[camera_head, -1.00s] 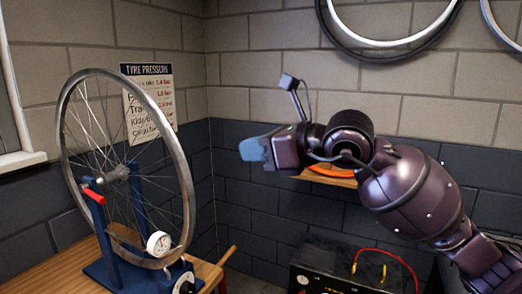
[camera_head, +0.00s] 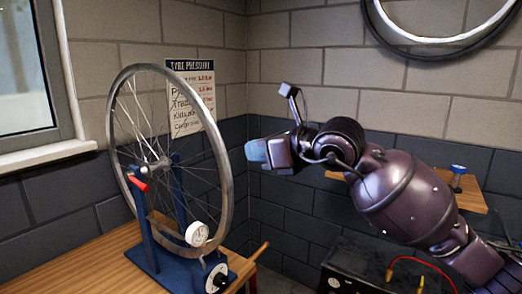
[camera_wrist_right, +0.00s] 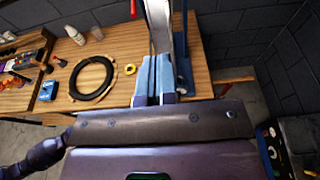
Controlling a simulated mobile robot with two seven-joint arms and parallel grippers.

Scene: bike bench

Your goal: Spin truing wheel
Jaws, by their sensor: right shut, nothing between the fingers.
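The truing wheel (camera_head: 222,160) is a bare silver rim with spokes, upright in a blue truing stand (camera_head: 143,247) on the wooden bench. The stand has a red lever (camera_head: 138,183) and a white dial gauge (camera_head: 197,233) near the rim's lower edge. My right gripper (camera_head: 257,151) has pale blue fingers, shut and empty, to the right of the rim in the head view, apart from it in the picture. In the right wrist view the shut fingers (camera_wrist_right: 154,78) point toward the rim (camera_wrist_right: 160,25); the gap to it is hard to judge. My left gripper is not in view.
A black case (camera_head: 350,268) with cables stands at the lower right. A wooden shelf (camera_head: 472,200) is behind my right arm.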

